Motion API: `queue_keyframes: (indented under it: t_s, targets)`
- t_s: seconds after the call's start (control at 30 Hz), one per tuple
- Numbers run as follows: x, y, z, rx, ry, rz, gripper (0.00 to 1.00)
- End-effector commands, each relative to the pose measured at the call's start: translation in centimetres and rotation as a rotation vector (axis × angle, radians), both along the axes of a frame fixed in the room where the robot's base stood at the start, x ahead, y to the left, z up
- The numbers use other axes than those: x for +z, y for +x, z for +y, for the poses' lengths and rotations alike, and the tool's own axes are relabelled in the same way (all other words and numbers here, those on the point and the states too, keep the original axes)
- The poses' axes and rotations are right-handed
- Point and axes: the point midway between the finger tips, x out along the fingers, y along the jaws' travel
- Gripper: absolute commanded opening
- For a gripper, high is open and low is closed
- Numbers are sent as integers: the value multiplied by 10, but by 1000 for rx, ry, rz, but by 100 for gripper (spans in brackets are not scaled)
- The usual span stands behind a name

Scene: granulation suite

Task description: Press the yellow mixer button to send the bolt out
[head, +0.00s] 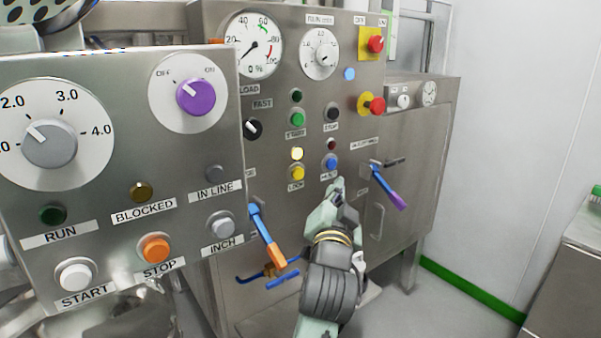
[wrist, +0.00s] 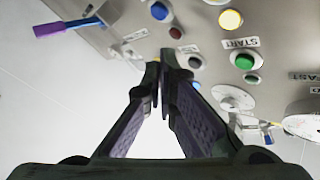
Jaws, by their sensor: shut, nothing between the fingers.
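The yellow button (head: 297,173) sits on the steel mixer panel (head: 262,185) in the head view, above a small label. A lit yellow lamp (head: 297,153) is just above it. The lamp also shows near the top of the wrist view (wrist: 230,20); I cannot make out the button there. My gripper (head: 340,184) is shut and empty, in front of the panel, to the right of the yellow button and below the blue button (head: 331,163). Its closed fingertips show mid-frame in the wrist view (wrist: 160,80). Contact with the panel cannot be told. I cannot make out a bolt.
A nearer control box (head: 120,120) fills the left of the head view. An orange-tipped lever (head: 265,235) and a purple-tipped lever (head: 387,186) stick out on either side of my gripper. A green start button (head: 297,119) and red emergency knobs (head: 377,106) are higher up.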

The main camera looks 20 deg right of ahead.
Motion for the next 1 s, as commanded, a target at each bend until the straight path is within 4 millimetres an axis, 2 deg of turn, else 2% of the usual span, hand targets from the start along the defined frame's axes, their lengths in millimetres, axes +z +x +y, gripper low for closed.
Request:
queue_keyframes:
  t_s: [0.23,0.37,0.8,1.0]
  targets:
    - [0,1,0,0,0,0,0]
    - [0,9,3,1,0,0,0]
    - [0,64,24,3,0,2,0]
    - [0,79,28,0,1,0,0]
